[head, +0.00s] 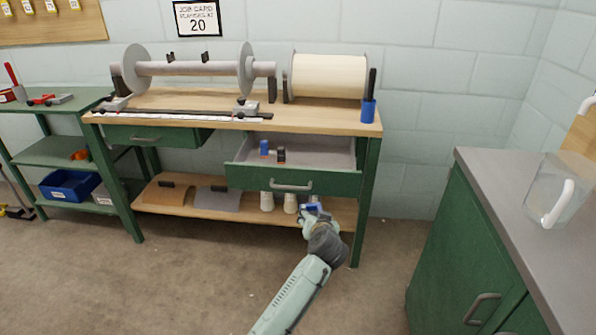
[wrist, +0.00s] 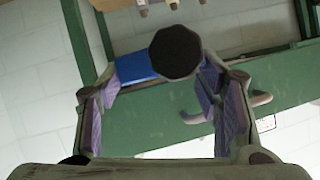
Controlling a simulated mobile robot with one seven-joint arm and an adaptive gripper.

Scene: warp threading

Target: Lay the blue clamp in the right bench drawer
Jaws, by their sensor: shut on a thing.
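My gripper (head: 313,213) is low in front of the bench, just right of the right drawer's handle and below the drawer front's height. It is shut on the blue clamp (head: 312,206). In the wrist view the clamp's blue body (wrist: 136,67) and dark many-sided knob (wrist: 175,52) show between the purple finger pads of my gripper (wrist: 160,95). The right bench drawer (head: 330,182) is pulled open. A small blue piece (head: 264,147) and a dark piece (head: 281,154) stand inside it. The drawer's green front also shows in the wrist view (wrist: 170,125).
The left drawer (head: 150,137) is under the benchtop. White cones (head: 290,203) stand on the lower shelf (head: 230,210), behind my gripper. A green bench post (head: 367,205) is close on the right. A grey-topped cabinet (head: 500,185) stands further right. The front floor is clear.

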